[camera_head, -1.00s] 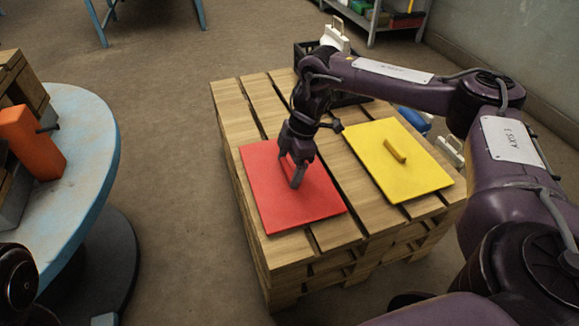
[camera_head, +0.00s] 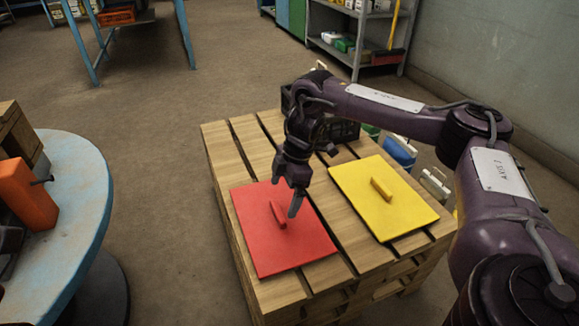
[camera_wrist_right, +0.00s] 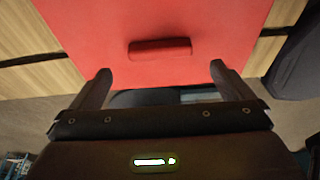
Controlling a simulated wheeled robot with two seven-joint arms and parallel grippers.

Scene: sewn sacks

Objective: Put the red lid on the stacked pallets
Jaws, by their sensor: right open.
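The red lid (camera_head: 270,248) lies flat on the left part of the stacked wooden pallets (camera_head: 222,143), with its raised handle (camera_head: 277,214) upward. The lid and its handle also show in the right wrist view (camera_wrist_right: 160,50). My right gripper (camera_head: 287,200) is open and empty, above the lid's upper right part and just beside the handle. In the right wrist view its two fingers (camera_wrist_right: 160,80) stand apart, with the handle beyond their tips. My left gripper does not show.
A yellow lid (camera_head: 408,214) with a handle lies to the right on the same pallets. A dark crate (camera_head: 345,130) stands behind them. A round blue table (camera_head: 85,185) with an orange object (camera_head: 25,195) is at left. Shelves (camera_head: 340,50) stand far back.

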